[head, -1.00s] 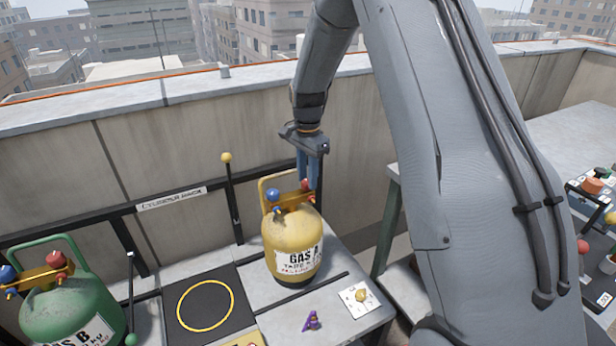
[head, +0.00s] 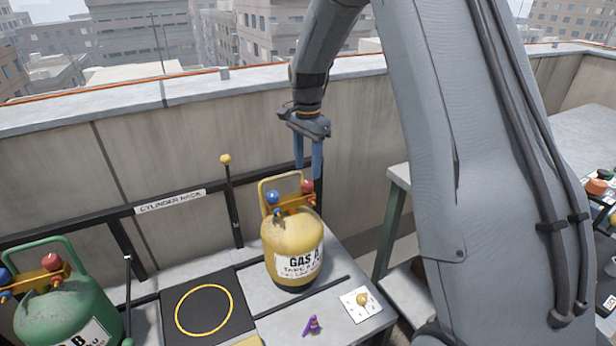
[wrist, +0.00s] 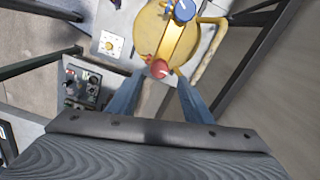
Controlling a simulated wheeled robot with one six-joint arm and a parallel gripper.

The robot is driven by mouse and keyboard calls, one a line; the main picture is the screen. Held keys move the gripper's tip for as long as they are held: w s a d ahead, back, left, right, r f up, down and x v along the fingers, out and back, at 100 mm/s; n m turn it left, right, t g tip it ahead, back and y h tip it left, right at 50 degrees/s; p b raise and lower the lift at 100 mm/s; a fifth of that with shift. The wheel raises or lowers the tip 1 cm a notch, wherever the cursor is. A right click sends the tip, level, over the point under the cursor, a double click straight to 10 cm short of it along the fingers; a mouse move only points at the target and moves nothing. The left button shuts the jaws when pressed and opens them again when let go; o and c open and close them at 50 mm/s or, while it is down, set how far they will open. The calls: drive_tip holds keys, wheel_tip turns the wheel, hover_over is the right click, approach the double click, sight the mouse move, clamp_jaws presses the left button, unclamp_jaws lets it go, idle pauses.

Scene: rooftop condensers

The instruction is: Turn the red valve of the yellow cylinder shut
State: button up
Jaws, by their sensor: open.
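The yellow cylinder (head: 284,245), labelled GAS A, stands upright on the grey bench. Its red valve (head: 307,187) is at the right end of the gold manifold and its blue valve (head: 272,198) at the left end. My gripper (head: 309,172) points down with its blue fingers apart, above and just behind the red valve. In the wrist view the red valve (wrist: 159,69) lies ahead of the gap between the open fingers (wrist: 160,85), with nothing held. The head view does not clearly show how far the fingertips are from the valve.
A green cylinder (head: 68,312) with its own red and blue valves stands at left. A black pad with a yellow ring (head: 204,309) lies between them. A purple figure (head: 312,325) and a plate with a yellow knob (head: 362,300) are in front. A rack post (head: 231,205) stands behind.

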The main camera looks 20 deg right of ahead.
drive_tip(key=shift+r, duration=1.45)
drive_tip(key=s+f+n, duration=0.2)
drive_tip(key=s+n, duration=0.4)
drive_tip(key=s, duration=0.8)
drive_tip(key=s+f+n, duration=0.2)
drive_tip(key=s+n, duration=0.5)
drive_tip(key=s, duration=0.8)
drive_tip(key=shift+s+a+t, duration=0.25)
drive_tip(key=shift+a+t, duration=0.15)
